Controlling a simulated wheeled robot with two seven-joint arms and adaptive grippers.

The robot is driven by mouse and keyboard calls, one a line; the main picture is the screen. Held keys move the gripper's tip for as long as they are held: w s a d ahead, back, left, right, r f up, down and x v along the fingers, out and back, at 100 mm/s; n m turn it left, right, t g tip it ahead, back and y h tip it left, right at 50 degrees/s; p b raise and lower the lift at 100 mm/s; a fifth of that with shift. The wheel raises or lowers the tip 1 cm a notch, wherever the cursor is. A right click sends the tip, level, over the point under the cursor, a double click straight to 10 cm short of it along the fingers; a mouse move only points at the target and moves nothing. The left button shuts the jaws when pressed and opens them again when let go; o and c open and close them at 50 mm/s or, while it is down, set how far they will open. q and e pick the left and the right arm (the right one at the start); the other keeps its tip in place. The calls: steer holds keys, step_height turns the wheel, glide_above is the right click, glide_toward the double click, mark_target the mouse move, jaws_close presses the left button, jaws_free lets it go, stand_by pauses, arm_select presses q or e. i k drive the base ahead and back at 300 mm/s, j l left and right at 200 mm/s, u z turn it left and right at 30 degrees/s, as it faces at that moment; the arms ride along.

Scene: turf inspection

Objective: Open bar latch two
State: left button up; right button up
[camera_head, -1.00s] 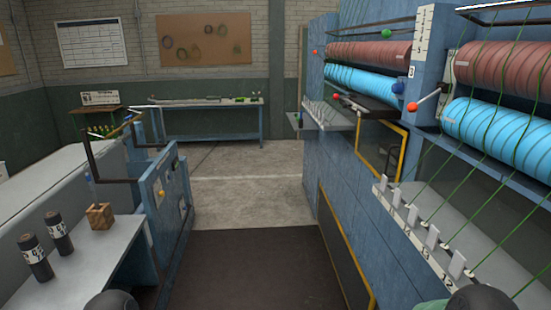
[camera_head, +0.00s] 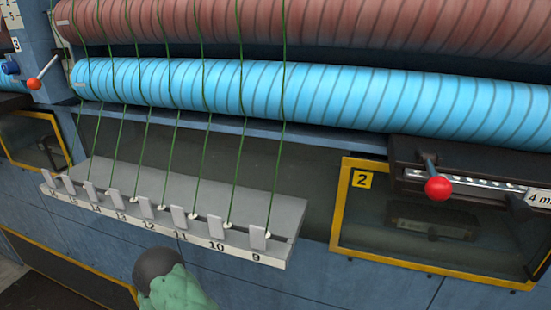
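A yellow-framed window panel (camera_head: 338,205) with a yellow "2" plate (camera_head: 362,180) is at the right of the head view. A dark bar housing (camera_head: 400,155) overlaps its upper right, with a metal strip and a "4 m" label. A lever with a red ball knob (camera_head: 438,188) sticks out from this housing, its knob hanging in front of the strip. I cannot tell which part is the latch or whether it is open. Neither of my grippers is in view.
A grey shelf (camera_head: 290,222) with numbered clips and green yarns juts out at lower left. Blue (camera_head: 320,95) and reddish-brown (camera_head: 340,25) rollers run above. Another red-knobbed lever (camera_head: 34,84) is at far left. Blue machine panels fill the lower right.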

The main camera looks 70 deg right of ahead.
mark_target(439, 188)
steer(key=k+j+z, duration=0.45)
steer(key=l+z, duration=0.1)
steer(key=z, duration=0.4)
steer(key=l+z, duration=0.1)
steer(key=z, duration=0.35)
steer(key=i+z, duration=0.1)
steer(key=z, duration=0.4)
steer(key=i+z, duration=0.1)
steer(key=z, duration=0.35)
steer(key=l+z, duration=0.1)
steer(key=z, duration=0.4)
steer(key=i+j, duration=0.05)
